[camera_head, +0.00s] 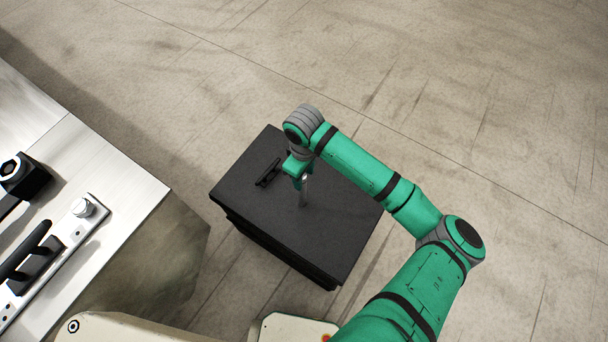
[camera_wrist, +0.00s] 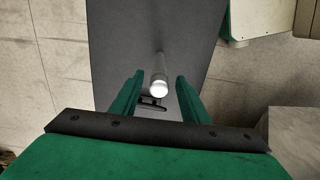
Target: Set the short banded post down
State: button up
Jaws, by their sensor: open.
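A slim grey post with a pale top, taken as the short banded post (camera_head: 303,192), is on the black block's flat top (camera_head: 335,215), below my gripper (camera_head: 299,180). It looks upright, with its lower end at the surface. In the wrist view the post (camera_wrist: 159,82) shows its bright round top between the two green fingers of my gripper (camera_wrist: 160,77). The fingers are open, with a gap on both sides of the post. Its bands are too small to make out.
A small black bracket-like piece (camera_head: 268,173) lies on the block left of the post. A metal bench (camera_head: 115,180) with a clamp-like fixture (camera_head: 50,250) is at the left. Bare floor surrounds the block's far and right sides.

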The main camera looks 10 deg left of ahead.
notch_tip(320, 180, up, 11)
jog(key=w+a+r+m+t+y, duration=0.1)
jog(key=a+r+m+t+y, duration=0.2)
jog(key=a, duration=0.5)
jog(key=a+r+m+t+y, duration=0.25)
jog(key=a+y, duration=0.35)
jog(key=a, duration=0.3)
jog(key=w+a+r+m+t+y, duration=0.1)
jog(key=a+r+m+t+y, duration=0.2)
jog(key=a, duration=0.5)
jog(key=s+d+f+m+t+h, duration=0.35)
jog(key=s+d+f, duration=0.25)
jog(key=d, duration=0.3)
jog(key=s+d+f+m+t+h, duration=0.3)
jog(key=s+d+f+m+h, duration=0.25)
jog(key=d, duration=0.45)
jog(key=s+d+n+h, duration=0.1)
jog(key=s+d+n, duration=0.1)
jog(key=s+d, duration=0.4)
jog(key=s+d+n+h, duration=0.1)
jog(key=s+d+h, duration=0.1)
jog(key=s+d, duration=0.5)
jog(key=s, duration=0.6)
jog(key=shift+d+f+n, duration=0.25)
jog(key=shift+d+n, duration=0.05)
jog(key=shift+n, duration=0.05)
jog(key=shift+s+d+r, duration=0.15)
jog(key=shift+c, duration=1.2)
